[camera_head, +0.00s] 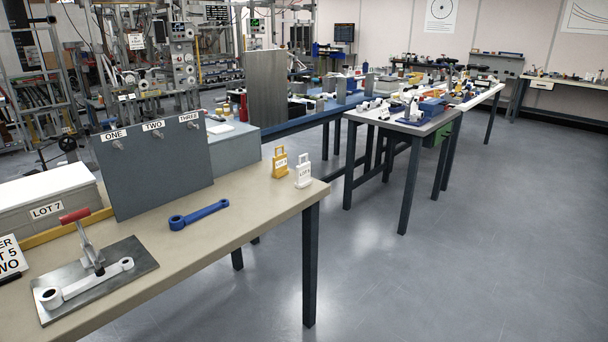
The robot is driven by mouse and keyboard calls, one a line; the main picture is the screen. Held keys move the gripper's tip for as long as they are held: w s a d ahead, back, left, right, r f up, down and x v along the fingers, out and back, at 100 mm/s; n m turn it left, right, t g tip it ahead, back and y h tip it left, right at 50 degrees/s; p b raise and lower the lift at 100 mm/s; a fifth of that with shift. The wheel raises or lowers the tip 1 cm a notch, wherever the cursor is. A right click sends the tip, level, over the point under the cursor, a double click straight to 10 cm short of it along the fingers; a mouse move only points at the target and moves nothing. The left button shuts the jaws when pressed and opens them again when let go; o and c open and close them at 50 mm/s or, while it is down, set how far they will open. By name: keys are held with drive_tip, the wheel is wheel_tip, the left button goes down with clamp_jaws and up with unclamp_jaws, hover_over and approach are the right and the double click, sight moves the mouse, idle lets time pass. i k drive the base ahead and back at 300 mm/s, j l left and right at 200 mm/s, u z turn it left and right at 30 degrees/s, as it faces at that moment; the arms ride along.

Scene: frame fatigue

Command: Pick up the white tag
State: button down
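The white tag (304,172) stands upright near the right end of the beige bench, close to its corner. It has a loop-shaped top and a dark printed label on its face, too small to read surely. A yellow tag (280,163) of like shape stands just to its left and a little behind, apart from it. My gripper is not in view, so I cannot see whether it is open or shut.
On the beige bench (255,212) lie a blue link (198,214) and a metal plate (136,284) with a red-handled clamp (88,242) and white link. A grey board (152,175) labelled ONE, TWO, THREE stands behind. Open floor (420,270) lies to the right.

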sight(303, 180)
drive_tip(key=i+j+z, duration=0.4)
drive_tip(key=i, duration=0.4)
drive_tip(key=i+j+z, duration=0.45)
drive_tip(key=i+j, duration=0.2)
drive_tip(key=i, duration=0.1)
